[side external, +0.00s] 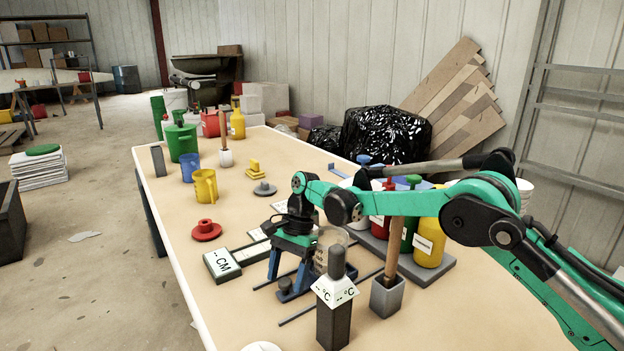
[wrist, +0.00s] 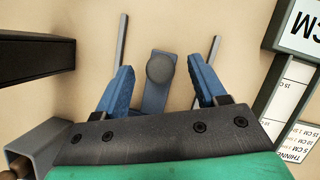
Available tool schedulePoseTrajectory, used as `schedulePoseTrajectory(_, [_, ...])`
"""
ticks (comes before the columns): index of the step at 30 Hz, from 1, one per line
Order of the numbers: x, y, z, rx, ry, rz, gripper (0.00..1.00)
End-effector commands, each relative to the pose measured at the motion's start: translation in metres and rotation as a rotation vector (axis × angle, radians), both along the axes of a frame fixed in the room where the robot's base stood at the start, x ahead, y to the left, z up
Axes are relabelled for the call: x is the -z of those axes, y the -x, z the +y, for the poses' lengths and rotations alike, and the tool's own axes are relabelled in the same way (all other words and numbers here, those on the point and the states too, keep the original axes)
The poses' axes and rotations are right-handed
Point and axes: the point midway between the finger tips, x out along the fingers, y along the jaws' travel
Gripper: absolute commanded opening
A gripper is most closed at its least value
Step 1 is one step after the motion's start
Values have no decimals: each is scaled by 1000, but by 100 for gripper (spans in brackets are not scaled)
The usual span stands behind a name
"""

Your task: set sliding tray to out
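The sliding tray (wrist: 158,96) shows in the wrist view as a narrow blue piece with a round dark grey knob (wrist: 160,68) on top. Two thin grey rails run on either side of it. In the side view the tray (side external: 298,287) and its knob (side external: 285,283) sit low on the table beneath my gripper (side external: 287,268). My gripper points down, and in the wrist view its blue fingers (wrist: 160,68) are wide apart. The knob lies between them in that view, with a gap on both sides. I cannot tell how far along the rails the tray is.
A dark block (side external: 333,325) with a °C sign and a grey holder (side external: 386,298) with a wooden handle stand close by. A CM display (side external: 222,264) lies at the left. Several bottles (side external: 429,243) stand on a grey base behind. The front left tabletop is clear.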

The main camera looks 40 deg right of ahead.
Motion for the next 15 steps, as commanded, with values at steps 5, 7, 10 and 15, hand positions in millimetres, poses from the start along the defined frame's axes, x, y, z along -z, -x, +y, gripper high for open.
schedulePoseTrajectory(5, [0,0,0,0,0,0,16])
schedulePoseTrajectory(7, [0,0,0,-1,0,1,0])
schedulePoseTrajectory(10, [0,0,0,-1,0,1,0])
schedulePoseTrajectory(15, [-1,0,0,-1,0,1,0])
